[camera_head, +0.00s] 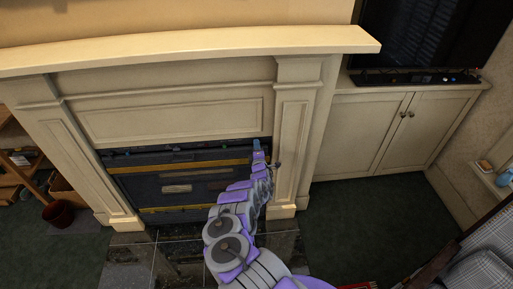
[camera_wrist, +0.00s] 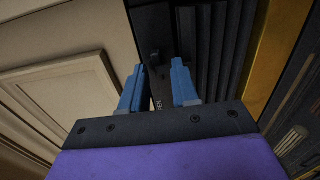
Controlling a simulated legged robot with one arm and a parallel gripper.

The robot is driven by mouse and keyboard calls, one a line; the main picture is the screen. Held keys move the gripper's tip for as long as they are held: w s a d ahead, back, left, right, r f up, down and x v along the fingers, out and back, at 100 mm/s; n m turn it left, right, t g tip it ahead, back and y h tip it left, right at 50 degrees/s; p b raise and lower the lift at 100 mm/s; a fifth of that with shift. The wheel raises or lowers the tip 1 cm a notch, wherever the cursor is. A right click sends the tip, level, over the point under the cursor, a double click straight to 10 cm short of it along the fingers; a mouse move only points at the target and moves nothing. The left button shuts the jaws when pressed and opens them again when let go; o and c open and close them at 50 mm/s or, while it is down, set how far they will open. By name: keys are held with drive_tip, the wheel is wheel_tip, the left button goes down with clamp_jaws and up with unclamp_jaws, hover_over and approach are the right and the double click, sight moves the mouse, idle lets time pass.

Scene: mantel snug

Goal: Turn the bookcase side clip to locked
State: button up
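My gripper (camera_wrist: 159,75) shows in the wrist view with its two blue fingers apart and nothing between them. A small black clip-like part (camera_wrist: 154,57) sits on a dark upright panel just beyond the fingertips, roughly in line with the gap. It appears apart from the fingers. Small pale lettering (camera_wrist: 158,104) on the panel shows between the fingers but is too small to read. In the head view my gripper (camera_head: 257,145) is at the upper right of the dark fireplace opening, and the clip cannot be made out there. Which way the clip is turned is unclear.
The cream mantel (camera_head: 190,52) and its right pillar (camera_head: 293,130) stand close to my arm. The dark fireplace insert (camera_head: 190,175) has yellow bands. A cream cabinet (camera_head: 385,130) is at right, a plaid chair (camera_head: 485,265) at lower right, and a pot (camera_head: 58,213) at left.

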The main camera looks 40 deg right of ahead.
drive_tip(key=p+v, duration=0.5)
drive_tip(key=v, duration=1.2)
drive_tip(key=shift+p, duration=0.3)
drive_tip(key=shift+a+f, duration=0.15)
